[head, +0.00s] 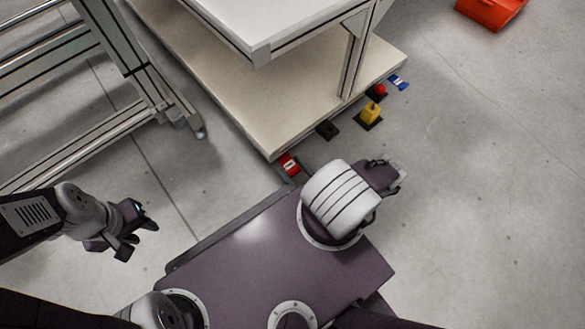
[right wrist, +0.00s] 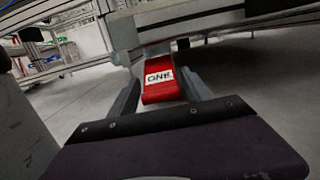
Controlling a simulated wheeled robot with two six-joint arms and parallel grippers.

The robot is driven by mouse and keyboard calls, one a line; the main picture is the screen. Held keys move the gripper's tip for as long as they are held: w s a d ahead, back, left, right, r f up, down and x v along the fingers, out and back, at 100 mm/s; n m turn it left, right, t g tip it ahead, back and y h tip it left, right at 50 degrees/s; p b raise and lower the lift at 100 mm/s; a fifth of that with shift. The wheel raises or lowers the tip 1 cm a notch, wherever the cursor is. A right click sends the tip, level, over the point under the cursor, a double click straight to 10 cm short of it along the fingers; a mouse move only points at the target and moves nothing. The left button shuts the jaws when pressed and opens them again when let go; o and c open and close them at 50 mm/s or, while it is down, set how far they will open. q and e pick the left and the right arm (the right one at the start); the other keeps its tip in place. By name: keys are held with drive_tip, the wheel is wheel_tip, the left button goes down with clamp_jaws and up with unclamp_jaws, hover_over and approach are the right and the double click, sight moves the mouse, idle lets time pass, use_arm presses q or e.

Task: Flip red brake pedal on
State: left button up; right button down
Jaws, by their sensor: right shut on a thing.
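The red brake pedal (head: 289,164) is low by the front corner of the workbench's lower shelf, with a white label on its face. It also shows in the right wrist view (right wrist: 161,84), where dark letters are readable on the label. My right gripper (right wrist: 162,97) has one grey finger on each side of the pedal and is shut on it. In the head view my right forearm and base hide most of that gripper. My left gripper (head: 139,240) is open and empty, hanging at the left, far from the pedal.
A workbench (head: 230,100) with a low shelf stands just beyond the pedal. Along its edge on the floor are a black block (head: 327,130), a yellow device (head: 370,113), a red button (head: 378,90) and a blue item (head: 398,83). An orange-red bin (head: 490,12) is farther off. Floor at right is clear.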

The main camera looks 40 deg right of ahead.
drive_tip(key=shift+c, duration=2.4)
unclamp_jaws()
drive_tip(key=shift+s, duration=0.1)
drive_tip(key=shift+s+d+p, duration=0.2)
drive_tip(key=shift+s+p, duration=0.25)
drive_tip(key=shift+s, duration=0.45)
drive_tip(key=s, duration=0.3)
drive_tip(key=s+p, duration=0.1)
drive_tip(key=shift+s+d+f, duration=0.15)
drive_tip(key=shift+s+f, duration=0.1)
drive_tip(key=shift+f, duration=0.1)
drive_tip(key=shift+s+p, duration=0.7)
drive_tip(key=shift+s+f, duration=0.25)
drive_tip(key=shift+s, duration=0.3)
